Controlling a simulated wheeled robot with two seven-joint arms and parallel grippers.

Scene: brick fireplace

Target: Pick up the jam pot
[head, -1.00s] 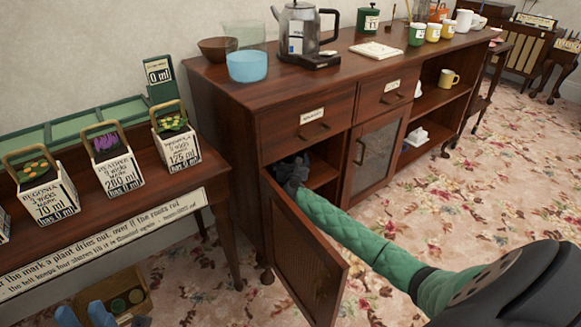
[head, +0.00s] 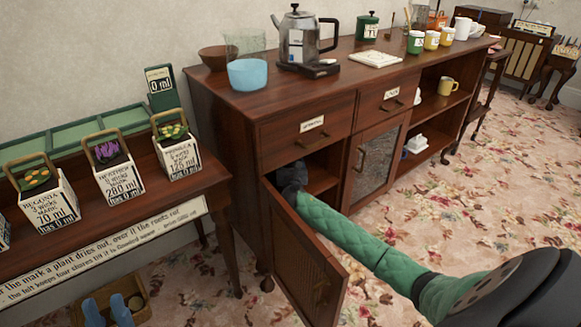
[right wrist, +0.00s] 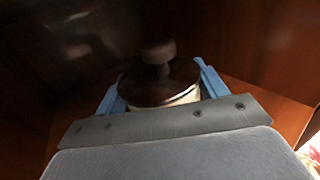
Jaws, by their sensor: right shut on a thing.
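The jam pot (right wrist: 160,92) shows in the right wrist view as a round pale pot with a dark lid and a knob. My right gripper (right wrist: 158,88) has its blue fingers on both sides of it and is shut on it. In the head view, my right arm reaches through the open cupboard door (head: 302,262) into the dark left compartment. The right fingers and the pot are hidden there. My left gripper (head: 107,311) shows at the lower left as two blue fingers, apart and empty.
The open door stands out beside my right arm. The sideboard (head: 225,105) carries a kettle (head: 303,38), a blue bowl (head: 248,74) and several mugs. A plant table (head: 150,206) stands at left, with a box (head: 140,300) below it. Carpet is clear at right.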

